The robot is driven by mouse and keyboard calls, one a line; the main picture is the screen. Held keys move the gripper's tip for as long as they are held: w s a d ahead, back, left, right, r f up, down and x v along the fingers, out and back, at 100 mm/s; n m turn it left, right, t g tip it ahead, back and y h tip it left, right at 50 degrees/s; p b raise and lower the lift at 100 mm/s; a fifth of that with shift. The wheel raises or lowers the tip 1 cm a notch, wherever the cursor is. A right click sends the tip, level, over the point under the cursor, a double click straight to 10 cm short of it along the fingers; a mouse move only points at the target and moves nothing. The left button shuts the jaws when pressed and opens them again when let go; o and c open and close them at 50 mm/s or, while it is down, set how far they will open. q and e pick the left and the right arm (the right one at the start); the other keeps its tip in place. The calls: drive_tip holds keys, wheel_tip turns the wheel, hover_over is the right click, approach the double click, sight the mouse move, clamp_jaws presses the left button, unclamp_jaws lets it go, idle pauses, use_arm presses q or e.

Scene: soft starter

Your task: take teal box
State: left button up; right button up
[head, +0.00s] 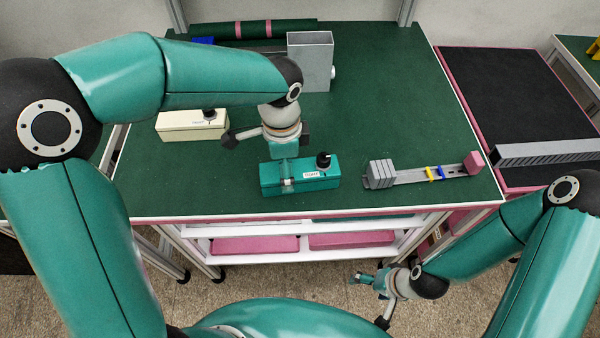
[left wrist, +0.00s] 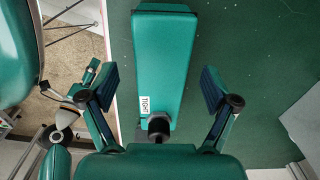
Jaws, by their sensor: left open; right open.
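The teal box (head: 270,181) lies on the green workbench near its front edge, with a black knob and a white label at its right end. In the left wrist view the teal box (left wrist: 163,55) runs up the middle, knob end nearest the gripper. My left gripper (left wrist: 159,85) is open, with one finger on each side of the box and a gap to both. In the head view my left gripper (head: 284,158) is just above and behind the box, its fingers partly hidden. My right gripper (head: 372,298) hangs in front of the bench, below its top, open and empty.
A cream box (head: 192,125) with a black knob stands left of the left gripper. A grey rail with blocks (head: 425,174) lies to the right. A grey open box (head: 311,62) and dark green rolls (head: 255,30) are at the back. The right rear bench top is clear.

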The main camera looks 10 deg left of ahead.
use_arm(q)
wheel_tip(320, 180, down, 3)
drive_tip(key=shift+w+f, duration=0.15)
drive_tip(key=shift+f, duration=0.05)
drive_tip(key=c, duration=1.4)
drive_tip(key=shift+r, duration=0.15)
drive_tip(key=shift+c, duration=0.2)
